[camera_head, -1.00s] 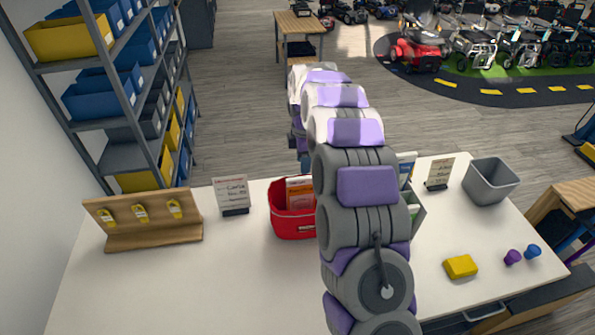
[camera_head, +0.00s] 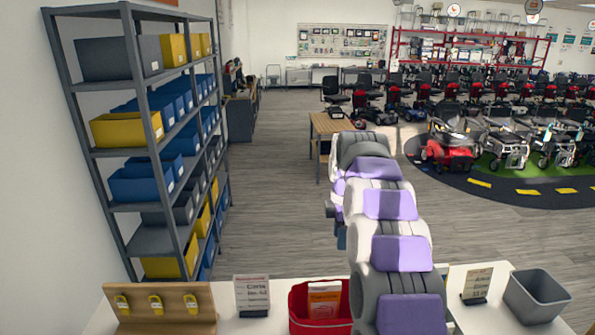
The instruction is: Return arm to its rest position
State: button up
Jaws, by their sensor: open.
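My arm (camera_head: 390,235), in grey, white and purple segments, rises from the bottom edge right of centre and reaches out over the white counter (camera_head: 232,324). Its far end bends down beyond the counter, near the wooden table in the picture. A small dark part shows at the left of that far end, but I cannot make out any fingers. My gripper is hidden behind the arm's own links. I see nothing held.
A shelf rack (camera_head: 133,130) stands left. A wooden table (camera_head: 322,125) and scooters (camera_head: 448,150) stand beyond open floor.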

jog(key=s+a+m+b, duration=0.2)
jog(key=s+m, duration=0.1)
jog(key=s, duration=0.5)
jog(key=s+a+m+b, duration=0.2)
jog(key=s+m, duration=0.1)
jog(key=s, duration=0.5)
jog(key=s+f+m+b, duration=0.3)
jog(key=s+f+m, duration=0.2)
jog(key=s, duration=1)
jog(key=s+d+f+m+g+b, duration=0.1)
jog(key=s+f+m+b, duration=0.2)
jog(key=s, duration=1.3)
jog(key=shift+s+f+m+g, duration=0.3)
jog(key=shift+f+m, duration=1.5)
jog(key=shift+f, duration=1.25)
jog(key=shift+d, duration=0.4)
